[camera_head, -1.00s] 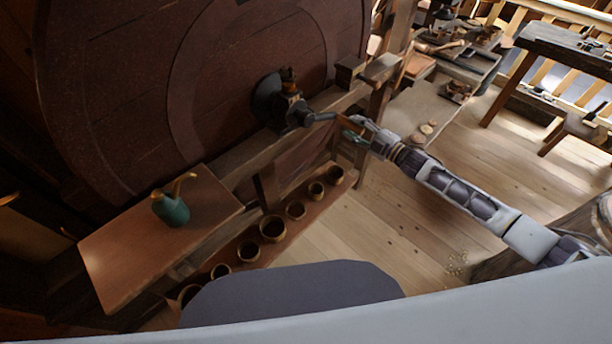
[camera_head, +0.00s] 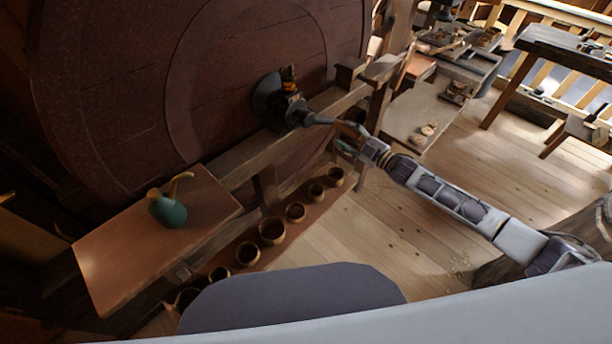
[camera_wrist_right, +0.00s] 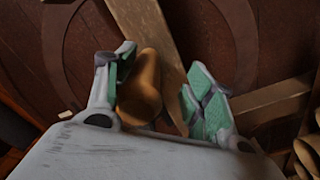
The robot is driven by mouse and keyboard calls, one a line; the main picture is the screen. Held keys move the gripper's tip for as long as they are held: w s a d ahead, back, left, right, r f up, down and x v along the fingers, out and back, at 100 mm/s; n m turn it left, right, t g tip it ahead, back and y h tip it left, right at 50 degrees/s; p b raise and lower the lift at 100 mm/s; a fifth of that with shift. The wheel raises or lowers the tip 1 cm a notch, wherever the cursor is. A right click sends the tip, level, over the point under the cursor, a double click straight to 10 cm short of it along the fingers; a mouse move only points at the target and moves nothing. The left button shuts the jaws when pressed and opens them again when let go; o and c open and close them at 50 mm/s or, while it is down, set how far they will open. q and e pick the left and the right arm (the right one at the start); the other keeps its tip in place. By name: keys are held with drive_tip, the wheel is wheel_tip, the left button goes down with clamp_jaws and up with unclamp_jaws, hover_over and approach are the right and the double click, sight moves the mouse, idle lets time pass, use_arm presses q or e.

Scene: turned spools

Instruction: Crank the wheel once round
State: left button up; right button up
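The large dark red-brown wooden wheel (camera_head: 130,110) fills the left and top of the head view. A dark metal crank (camera_head: 312,118) comes out to the right from its hub (camera_head: 275,100). The crank's wooden handle (camera_wrist_right: 140,92) shows in the right wrist view between my fingers. My right gripper (camera_head: 350,142) is at the crank's outer end. In the right wrist view its green-padded fingers (camera_wrist_right: 160,92) stand either side of the handle. The left finger is close to the handle; a gap shows on the right finger's side. My left gripper is not in view.
A wooden beam (camera_head: 290,135) runs beneath the crank. A teal jug (camera_head: 168,211) stands on a wooden shelf (camera_head: 115,265) at left. Several small pots (camera_head: 272,231) line a low plank. A workbench (camera_head: 425,115) stands behind my arm; open floor (camera_head: 400,220) lies in front.

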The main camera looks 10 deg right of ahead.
drive_tip(key=s+a+f+m+p, duration=0.3)
drive_tip(key=s+a+m+p, duration=0.4)
drive_tip(key=s+a+m, duration=0.5)
drive_tip(key=shift+a+f+m, duration=0.2)
drive_tip(key=shift+a+m, duration=1.45)
drive_tip(key=shift+m, duration=0.35)
idle(0.5)
drive_tip(key=shift+s, duration=0.1)
idle(0.7)
